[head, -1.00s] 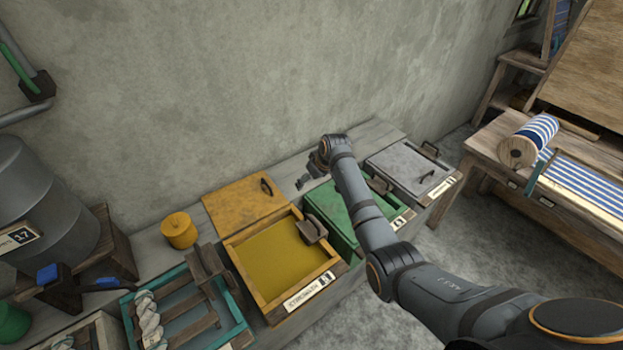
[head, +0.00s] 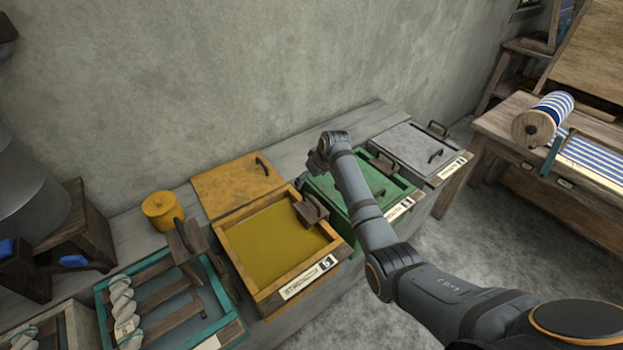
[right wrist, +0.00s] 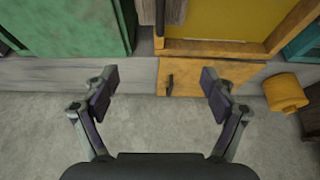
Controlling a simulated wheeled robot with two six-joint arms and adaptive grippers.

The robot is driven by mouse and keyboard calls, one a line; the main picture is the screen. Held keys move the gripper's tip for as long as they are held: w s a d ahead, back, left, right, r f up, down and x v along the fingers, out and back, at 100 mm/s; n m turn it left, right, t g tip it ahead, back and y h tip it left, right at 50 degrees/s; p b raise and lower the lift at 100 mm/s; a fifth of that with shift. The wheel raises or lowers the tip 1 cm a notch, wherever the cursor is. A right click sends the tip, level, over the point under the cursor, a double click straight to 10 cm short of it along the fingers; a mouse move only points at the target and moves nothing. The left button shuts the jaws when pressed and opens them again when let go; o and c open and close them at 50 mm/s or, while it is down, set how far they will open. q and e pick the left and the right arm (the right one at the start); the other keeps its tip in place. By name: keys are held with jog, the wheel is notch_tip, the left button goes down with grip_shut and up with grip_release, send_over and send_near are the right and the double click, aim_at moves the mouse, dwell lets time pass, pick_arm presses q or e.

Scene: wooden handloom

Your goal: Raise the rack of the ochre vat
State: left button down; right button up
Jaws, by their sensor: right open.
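The ochre vat (head: 232,274) is an open wooden box of ochre liquid (head: 275,245). The ochre lid (head: 238,186) lies flat behind the vat. My right gripper (right wrist: 160,85) is open and empty, with the lid's edge and handle between its fingers in the picture. In the head view, my right gripper (head: 317,161) hangs behind the green vat's left part. My left gripper is out of view.
A green vat (head: 340,205) and a grey vat (head: 415,150), both lidded, stand to the right. A teal-framed vat (head: 105,300) with a rack and twisted yarn is on the left. A yellow pot (head: 163,210) stands beside the ochre lid. The wall (head: 200,90) is close behind.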

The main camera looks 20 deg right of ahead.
aim_at(312, 200)
notch_tip(312, 200, down, 11)
jog(key=b, duration=0.5)
jog(key=shift+f, duration=0.2)
jog(key=shift+r, duration=0.2)
jog(key=shift+f, duration=0.4)
